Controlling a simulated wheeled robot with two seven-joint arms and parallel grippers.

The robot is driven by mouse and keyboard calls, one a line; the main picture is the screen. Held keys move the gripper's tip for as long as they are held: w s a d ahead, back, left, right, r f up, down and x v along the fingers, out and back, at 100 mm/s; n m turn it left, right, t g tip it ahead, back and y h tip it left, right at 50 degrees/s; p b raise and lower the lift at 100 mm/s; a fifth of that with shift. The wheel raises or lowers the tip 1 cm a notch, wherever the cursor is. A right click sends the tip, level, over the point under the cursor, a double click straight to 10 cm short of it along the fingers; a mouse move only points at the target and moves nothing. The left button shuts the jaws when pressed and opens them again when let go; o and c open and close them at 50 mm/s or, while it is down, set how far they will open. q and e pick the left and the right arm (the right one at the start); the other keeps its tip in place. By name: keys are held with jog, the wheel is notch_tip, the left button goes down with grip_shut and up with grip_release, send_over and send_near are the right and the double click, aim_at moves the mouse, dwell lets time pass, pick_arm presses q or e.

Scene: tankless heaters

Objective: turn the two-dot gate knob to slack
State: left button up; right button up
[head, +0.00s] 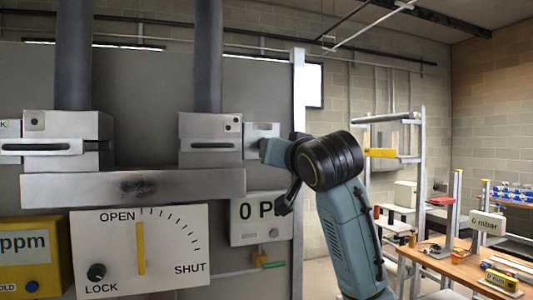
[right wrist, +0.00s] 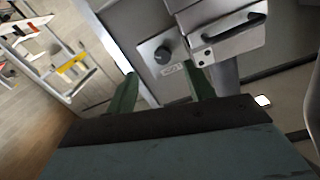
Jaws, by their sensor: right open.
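The two-dot gate box (head: 190,128) is grey metal with a slotted bar across its front; it also shows in the right wrist view (right wrist: 230,40), dots on its corner. Beside it is a small grey knob plate (head: 262,129). In the right wrist view, the dark round knob (right wrist: 162,55) stands on that plate above a small label (right wrist: 172,69), too small to read. My right gripper (right wrist: 161,90) is open and empty, green fingers spread, with the knob beyond the gap between them. In the head view my right gripper (head: 268,151) covers the knob. My left gripper is out of view.
A second gate box (head: 70,130) stands at left. Below are a white OPEN–SHUT dial panel (head: 140,250) with a yellow pointer and LOCK knob, a yellow ppm meter (head: 35,258) and a white display (head: 262,215). A workbench (head: 460,270) stands at far right.

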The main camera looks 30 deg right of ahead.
jog(key=r+p+x, duration=0.2)
jog(key=p+x, duration=0.2)
jog(key=x, duration=0.8)
jog(key=shift+w+d+r+p, duration=0.2)
jog(key=shift+w+d+p, duration=0.05)
jog(key=shift+d+p, duration=0.15)
jog(key=c, duration=1)
